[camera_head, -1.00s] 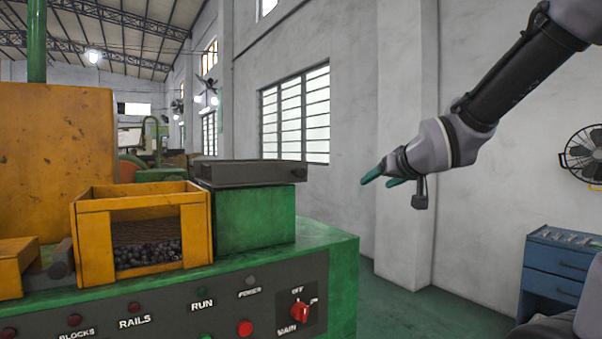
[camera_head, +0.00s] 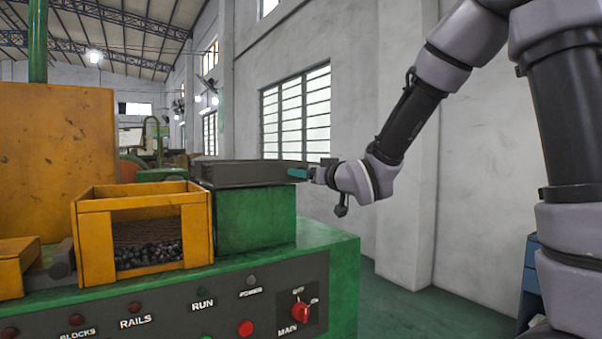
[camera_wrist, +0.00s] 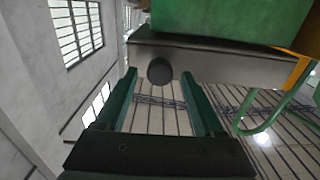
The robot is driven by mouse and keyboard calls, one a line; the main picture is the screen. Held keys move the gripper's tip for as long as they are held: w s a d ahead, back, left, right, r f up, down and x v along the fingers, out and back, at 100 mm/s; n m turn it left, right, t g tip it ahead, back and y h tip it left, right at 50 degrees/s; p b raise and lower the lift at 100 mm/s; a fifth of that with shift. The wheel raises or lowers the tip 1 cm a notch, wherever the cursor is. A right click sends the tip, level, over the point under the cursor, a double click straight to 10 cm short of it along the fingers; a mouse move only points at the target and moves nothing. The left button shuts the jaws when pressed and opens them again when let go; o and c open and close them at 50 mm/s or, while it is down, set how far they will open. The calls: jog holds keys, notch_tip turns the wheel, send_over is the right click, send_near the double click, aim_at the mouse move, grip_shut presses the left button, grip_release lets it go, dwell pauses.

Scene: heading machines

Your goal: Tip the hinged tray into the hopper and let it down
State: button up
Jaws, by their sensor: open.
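The hinged tray (camera_head: 250,172) is a dark grey shallow box lying level on a green block (camera_head: 255,218). The hopper (camera_head: 140,235) is a yellow open-fronted box to its left, with dark small parts inside. My gripper (camera_head: 298,173) is at the tray's right end in the head view. In the wrist view my gripper (camera_wrist: 168,95) has its two green fingers apart, with a round dark knob (camera_wrist: 160,71) on the tray's end (camera_wrist: 215,65) between or just beyond the tips. I cannot tell whether the fingers touch it. The tray's contents are hidden.
A green machine bed (camera_head: 330,245) carries the block and hopper. Its front panel has a red main switch (camera_head: 300,311) and buttons. A tall yellow housing (camera_head: 55,160) stands at the left. A blue cabinet (camera_head: 530,280) stands at the right, partly behind my arm. Open air lies above the tray.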

jog(key=shift+x, duration=1.35)
grip_shut()
dwell(0.4)
